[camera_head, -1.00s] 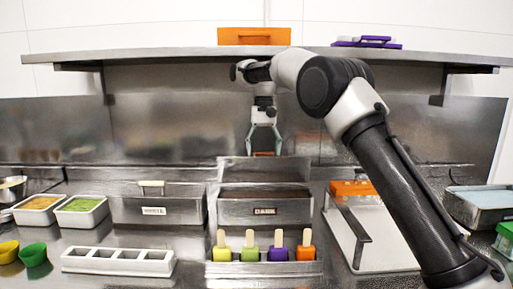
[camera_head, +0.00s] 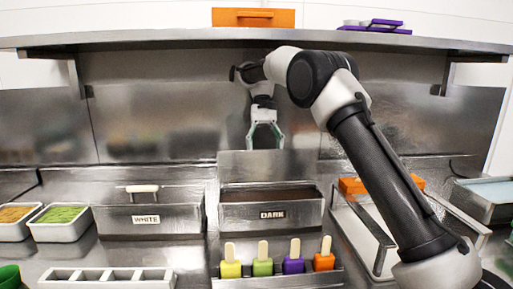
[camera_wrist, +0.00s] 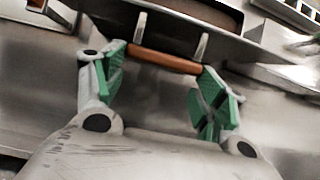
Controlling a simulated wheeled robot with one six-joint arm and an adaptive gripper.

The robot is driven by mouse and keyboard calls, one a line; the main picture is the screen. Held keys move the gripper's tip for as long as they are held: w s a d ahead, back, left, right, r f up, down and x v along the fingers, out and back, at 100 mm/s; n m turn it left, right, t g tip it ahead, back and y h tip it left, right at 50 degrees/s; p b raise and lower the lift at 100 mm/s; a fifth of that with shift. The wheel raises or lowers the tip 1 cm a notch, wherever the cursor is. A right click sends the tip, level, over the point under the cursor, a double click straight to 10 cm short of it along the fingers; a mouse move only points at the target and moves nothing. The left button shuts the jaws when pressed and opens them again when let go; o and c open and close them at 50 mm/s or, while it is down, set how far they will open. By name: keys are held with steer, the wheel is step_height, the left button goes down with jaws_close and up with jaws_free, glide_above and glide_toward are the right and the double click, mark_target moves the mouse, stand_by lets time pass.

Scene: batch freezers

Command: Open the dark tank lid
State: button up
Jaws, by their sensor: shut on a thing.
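The dark tank (camera_head: 272,214), labelled DARK, stands in the middle of the counter in the head view, its brown content showing. Its steel lid (camera_head: 265,165) stands raised, roughly upright, at the tank's back edge. My gripper (camera_head: 265,143) is above and behind the lid, pointing down. In the wrist view, my gripper (camera_wrist: 165,82) is shut on the lid's brown-orange handle (camera_wrist: 165,59), with green fingertips at its two ends. The handle sits on two pale posts. In the head view the handle is hidden.
A closed white tank (camera_head: 150,215) stands left. Several popsicles (camera_head: 263,262) stand in a rack in front. An orange box (camera_head: 253,17) lies on the overhead shelf (camera_head: 180,38), above my gripper. A wire-handled tray (camera_head: 360,235) is at right, behind my arm.

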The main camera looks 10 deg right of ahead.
stand_by(0.4)
steer(key=o, duration=1.5)
steer(key=shift+c, duration=0.2)
steer(key=shift+a+r, duration=0.1)
steer(key=shift+a, duration=0.05)
